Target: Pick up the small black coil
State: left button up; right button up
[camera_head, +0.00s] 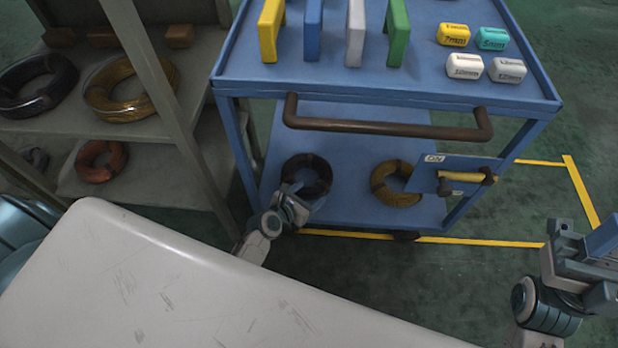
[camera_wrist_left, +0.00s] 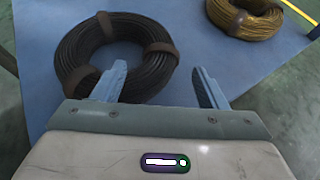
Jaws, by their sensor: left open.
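The small black coil (camera_head: 322,172) lies on the blue lower shelf of the cart, left of a yellow-brown coil. In the left wrist view the black coil (camera_wrist_left: 150,75) is a dark ring with brown bands. My left gripper (camera_head: 297,190) is at the coil's near side and hides part of it. In the wrist view the left gripper (camera_wrist_left: 160,72) is open and empty. Its left finger overlaps the near part of the ring, and its right finger is outside the ring to the right. I cannot tell whether either touches. My right gripper (camera_head: 590,262) is at the right edge, partly cut off.
The yellow-brown coil (camera_head: 392,184) lies right on the same shelf (camera_head: 350,207). A brown handle bar (camera_head: 385,127) crosses above the shelf. A hinged blue panel (camera_head: 452,170) stands at right. A grey rack (camera_head: 205,165) with larger coils stands left.

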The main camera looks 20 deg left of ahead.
aim_at(318, 188)
pick_arm(q)
jog(key=shift+b+x, duration=1.15)
jog(key=shift+x, duration=2)
grip_shut()
